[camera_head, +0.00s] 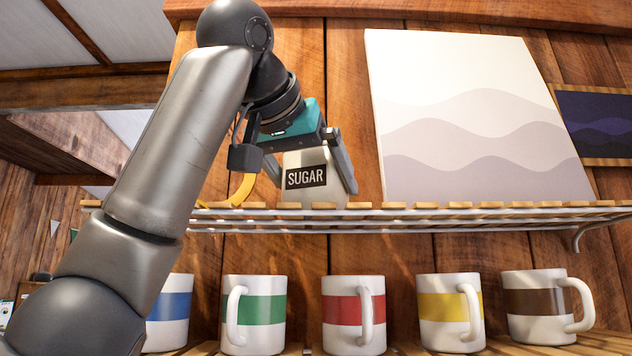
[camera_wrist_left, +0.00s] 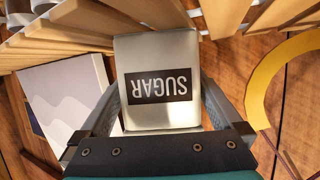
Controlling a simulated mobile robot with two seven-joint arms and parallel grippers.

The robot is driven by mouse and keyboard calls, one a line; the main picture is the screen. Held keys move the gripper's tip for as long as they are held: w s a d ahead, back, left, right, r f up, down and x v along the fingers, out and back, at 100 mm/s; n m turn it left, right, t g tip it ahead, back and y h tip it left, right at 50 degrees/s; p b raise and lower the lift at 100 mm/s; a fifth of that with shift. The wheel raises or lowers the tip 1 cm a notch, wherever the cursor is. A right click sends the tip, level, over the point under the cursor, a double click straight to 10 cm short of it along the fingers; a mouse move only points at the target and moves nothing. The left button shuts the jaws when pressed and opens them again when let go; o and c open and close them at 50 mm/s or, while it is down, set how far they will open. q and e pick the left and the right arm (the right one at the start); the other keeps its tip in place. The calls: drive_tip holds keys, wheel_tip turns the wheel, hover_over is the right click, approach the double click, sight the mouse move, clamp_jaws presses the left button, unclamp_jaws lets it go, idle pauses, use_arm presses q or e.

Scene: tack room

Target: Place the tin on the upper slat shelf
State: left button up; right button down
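A whitish tin (camera_head: 315,160) with a black SUGAR label is at the upper slat shelf (camera_head: 430,207), label facing outward in the head view. Its base is at the level of the slats, and contact with them is hard to judge. My left gripper (camera_head: 312,178) reaches in from above with a finger on each side of the tin, seemingly shut on it. The left wrist view shows the tin (camera_wrist_left: 158,80) between the two fingers (camera_wrist_left: 162,85), with the slats (camera_wrist_left: 45,45) beyond its base. My right gripper is not in view.
A curved yellow object (camera_head: 243,190) is at the shelf, left of the tin. Several striped mugs (camera_head: 353,315) stand below.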

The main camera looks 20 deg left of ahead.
use_arm(q)
drive_tip(key=shift+r, duration=0.15)
drive_tip(key=shift+s+r, duration=0.15)
drive_tip(key=shift+s, duration=0.15)
drive_tip(key=b+v, duration=0.3)
drive_tip(key=v, duration=0.8)
drive_tip(key=shift+s+b, duration=0.15)
drive_tip(key=shift+b, duration=0.2)
